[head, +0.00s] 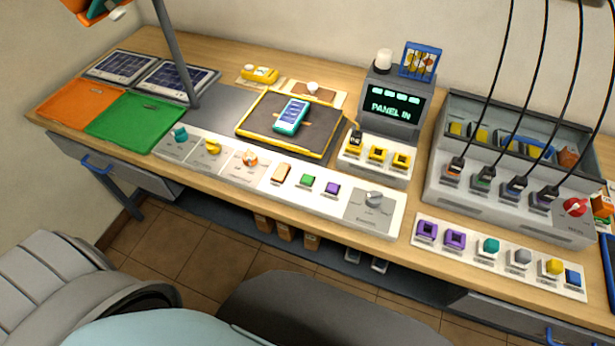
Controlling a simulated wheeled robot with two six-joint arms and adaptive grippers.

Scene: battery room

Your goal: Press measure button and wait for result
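A grey tester (391,104) stands at the back centre. Its dark display (392,107) shows "PANEL IN" in green letters below a row of green marks. Yellow sockets (377,154) line its front ledge, and a dark plug (356,138) sits at the left one. A long white control strip (340,205) in front carries a tan button (282,173), a green button (307,181), a purple button (332,188) and a grey knob (374,199). The labels are too small to tell which is the measure button.
A teal handheld device (291,116) lies on a yellow-edged dark mat (253,131). Solar panels (176,80) and orange (78,101) and green (134,120) mats lie left. A grey case (480,178) with hanging black cables and a second button strip (500,258) are right.

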